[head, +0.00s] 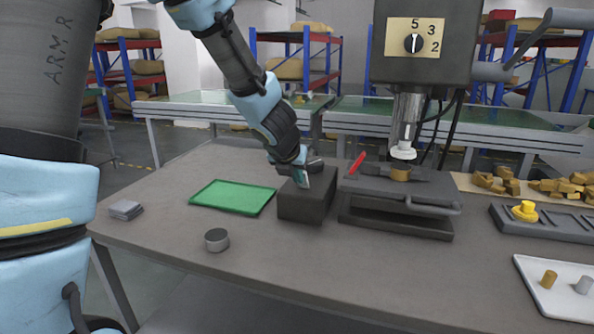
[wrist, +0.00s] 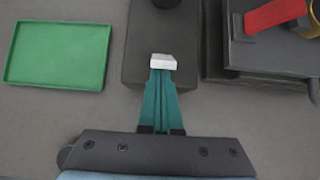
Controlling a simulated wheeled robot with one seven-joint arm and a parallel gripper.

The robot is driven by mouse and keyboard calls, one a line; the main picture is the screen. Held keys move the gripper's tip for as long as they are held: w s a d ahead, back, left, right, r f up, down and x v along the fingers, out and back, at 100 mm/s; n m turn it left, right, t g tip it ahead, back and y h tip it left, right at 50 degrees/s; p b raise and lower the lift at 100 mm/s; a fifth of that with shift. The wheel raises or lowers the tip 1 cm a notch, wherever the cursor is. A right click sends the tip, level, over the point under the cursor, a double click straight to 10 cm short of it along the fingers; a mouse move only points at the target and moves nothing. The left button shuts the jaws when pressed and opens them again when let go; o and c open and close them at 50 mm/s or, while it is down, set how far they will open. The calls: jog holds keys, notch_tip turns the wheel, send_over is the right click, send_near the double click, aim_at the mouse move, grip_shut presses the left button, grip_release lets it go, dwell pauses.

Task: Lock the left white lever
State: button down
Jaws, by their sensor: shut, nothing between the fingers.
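My gripper (head: 301,180) points down at the dark box (head: 318,203) left of the press. In the wrist view its teal fingers (wrist: 163,72) are together over the near part of the dark box (wrist: 140,38). A small white piece (wrist: 163,61) shows right at the fingertips. I cannot tell whether it is a lever on the box or part of the fingertips, nor whether the fingers touch the box. Nothing is held between them. No other white lever can be made out clearly.
A green tray (head: 233,197) lies left of the box. A grey cylinder (head: 216,240) stands in front. The press base (head: 395,217), with a red handle (head: 357,163), is close on the right. The table front is mostly clear.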

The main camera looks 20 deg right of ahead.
jog(key=shift+w+d+r+g+y+p, duration=0.2)
jog(key=shift+r+g+y+p, duration=0.15)
jog(key=shift+p, duration=2.2)
jog(key=shift+w+r, duration=0.1)
jog(key=shift+w+d+r+p, duration=0.55)
jog(key=shift+w+d+p, duration=0.1)
jog(key=shift+p, duration=0.4)
jog(key=shift+w+d, duration=0.25)
jog(key=shift+r+p, duration=0.8)
jog(key=shift+p, duration=0.15)
jog(key=shift+a, duration=0.1)
